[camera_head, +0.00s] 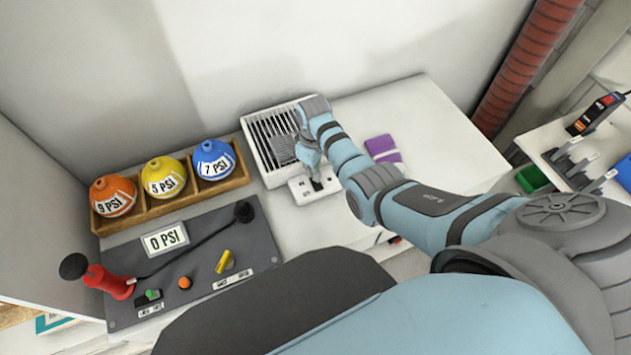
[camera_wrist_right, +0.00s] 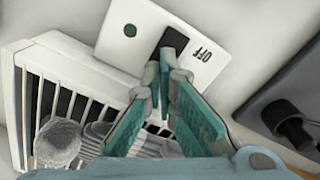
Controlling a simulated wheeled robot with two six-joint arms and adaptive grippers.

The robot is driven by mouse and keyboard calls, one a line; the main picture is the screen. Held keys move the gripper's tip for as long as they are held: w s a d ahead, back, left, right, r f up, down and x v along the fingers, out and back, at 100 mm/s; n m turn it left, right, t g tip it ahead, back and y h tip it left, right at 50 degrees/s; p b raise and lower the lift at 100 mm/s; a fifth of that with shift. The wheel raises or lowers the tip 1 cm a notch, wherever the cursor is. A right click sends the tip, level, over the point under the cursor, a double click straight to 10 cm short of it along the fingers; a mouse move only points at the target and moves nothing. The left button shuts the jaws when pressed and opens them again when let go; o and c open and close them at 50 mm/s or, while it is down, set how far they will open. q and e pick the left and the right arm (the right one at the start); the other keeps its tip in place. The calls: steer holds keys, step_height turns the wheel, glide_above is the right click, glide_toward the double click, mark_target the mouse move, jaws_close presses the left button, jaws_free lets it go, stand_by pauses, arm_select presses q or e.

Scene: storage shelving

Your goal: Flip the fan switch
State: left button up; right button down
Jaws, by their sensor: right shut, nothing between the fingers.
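The fan is a white box with a slatted grille (camera_head: 272,134) at the back of the worktop. Its white switch plate (camera_head: 302,192) lies in front of it. In the right wrist view the plate (camera_wrist_right: 193,38) has a dark switch (camera_wrist_right: 176,40), an OFF label and a green dot. My right gripper (camera_head: 316,179) points down over the plate; its shut, empty fingertips (camera_wrist_right: 165,72) overlap the switch's near end and hide part of it. I cannot tell whether they touch it. My left gripper is not in view.
A dark control panel (camera_head: 205,240) with a red handle, knobs and a 0 PSI display stands to the left. Orange, yellow and blue balls sit in a wooden tray (camera_head: 238,182) behind it. Purple blocks (camera_head: 381,145) lie right of the fan. The worktop's right side (camera_head: 440,125) is clear.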

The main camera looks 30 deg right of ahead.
steer(key=shift+f+b, duration=0.45)
steer(key=shift+f, duration=0.15)
step_height(320, 180, up, 7)
steer(key=p, duration=0.8)
steer(key=shift+r, duration=0.15)
steer(key=shift+f, duration=0.25)
